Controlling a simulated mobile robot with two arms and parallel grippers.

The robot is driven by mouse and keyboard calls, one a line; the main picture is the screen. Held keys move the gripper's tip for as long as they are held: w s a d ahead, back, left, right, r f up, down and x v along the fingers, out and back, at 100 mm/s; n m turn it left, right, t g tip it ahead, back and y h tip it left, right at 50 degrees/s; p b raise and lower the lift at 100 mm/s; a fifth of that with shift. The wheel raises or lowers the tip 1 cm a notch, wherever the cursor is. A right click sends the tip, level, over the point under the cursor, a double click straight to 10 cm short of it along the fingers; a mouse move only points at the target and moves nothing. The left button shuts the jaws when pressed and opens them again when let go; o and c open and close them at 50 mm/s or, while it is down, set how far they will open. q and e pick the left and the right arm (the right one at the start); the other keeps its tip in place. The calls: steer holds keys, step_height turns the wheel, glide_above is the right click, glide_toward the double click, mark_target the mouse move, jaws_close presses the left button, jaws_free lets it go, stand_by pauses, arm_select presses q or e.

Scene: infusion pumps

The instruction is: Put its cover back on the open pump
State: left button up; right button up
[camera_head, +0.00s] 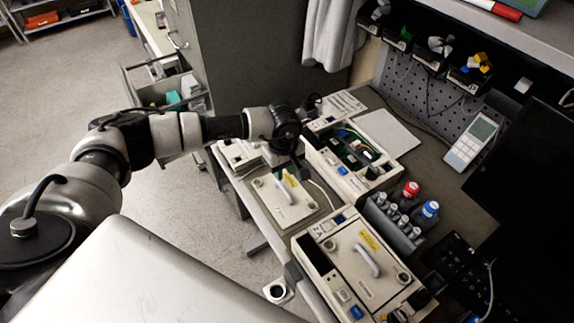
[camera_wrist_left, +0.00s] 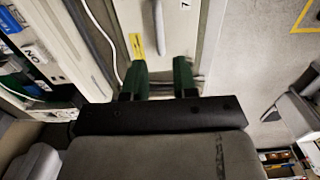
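The open pump (camera_head: 345,165) stands at the back of the bench, its green circuit board and inner parts bare. A cream cover (camera_head: 285,212) with a handle and a yellow label lies left of it. The cover also shows in the left wrist view (camera_wrist_left: 182,38), its handle straight ahead. My left gripper (camera_wrist_left: 160,80) is open, its two green fingers apart at the near edge of the cover, with nothing visibly held. My right gripper is not in view.
A closed pump (camera_head: 345,285) with its own handled cover stands in front. A grey rack (camera_head: 395,228) with red and blue capped bottles stands right of the open pump. A flat grey panel (camera_head: 390,132) lies behind. A pegboard with bins (camera_head: 430,60) borders the back.

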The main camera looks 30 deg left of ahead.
mark_target(284, 189)
arm_select(q)
steer(key=shift+f+b, duration=0.3)
steer(key=shift+f, duration=0.35)
step_height(284, 189, down, 6)
steer(key=b, duration=0.4)
steer(key=shift+r, duration=0.2)
steer(key=shift+f+b, duration=0.3)
steer(key=shift+b, duration=0.2)
steer(key=shift+r, duration=0.1)
jaws_close()
